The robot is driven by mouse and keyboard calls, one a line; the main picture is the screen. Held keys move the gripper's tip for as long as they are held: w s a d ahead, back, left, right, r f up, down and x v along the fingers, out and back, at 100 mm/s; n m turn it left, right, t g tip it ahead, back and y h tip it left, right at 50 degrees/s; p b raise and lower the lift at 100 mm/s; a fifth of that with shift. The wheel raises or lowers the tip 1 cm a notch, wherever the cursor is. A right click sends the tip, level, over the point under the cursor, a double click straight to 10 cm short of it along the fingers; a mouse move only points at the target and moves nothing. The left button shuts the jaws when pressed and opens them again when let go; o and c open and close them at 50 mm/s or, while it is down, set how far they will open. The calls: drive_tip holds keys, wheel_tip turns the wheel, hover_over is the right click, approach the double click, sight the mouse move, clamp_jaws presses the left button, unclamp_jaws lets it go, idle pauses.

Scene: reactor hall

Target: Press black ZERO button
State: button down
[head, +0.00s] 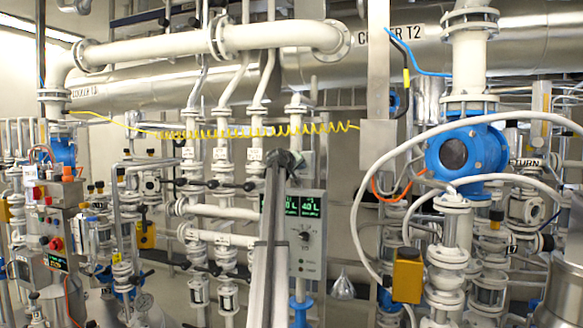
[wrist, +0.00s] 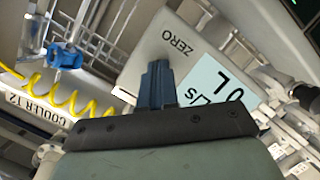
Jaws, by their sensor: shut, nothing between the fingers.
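A pale grey panel (wrist: 150,30) with the printed word ZERO and a light blue display (wrist: 215,82) reading 0 L/s fills the middle of the wrist view. My gripper (wrist: 157,68) is shut and empty, its blue-grey fingertips in front of the panel just below the word ZERO. The black button itself does not show; the fingers may cover it. I cannot tell whether the tips touch the panel. In the head view my gripper (head: 288,158) is small and dark at the arm's far end, and the panel is largely hidden there.
A grey box (head: 306,236) with a green display and a knob stands just right of my arm. White pipes surround the place. A yellow coiled cable (head: 255,131) hangs behind and also shows in the wrist view (wrist: 60,98). A blue valve (head: 466,153) is at right.

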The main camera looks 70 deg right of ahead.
drive_tip(key=a, duration=0.7)
idle(0.5)
idle(1.1)
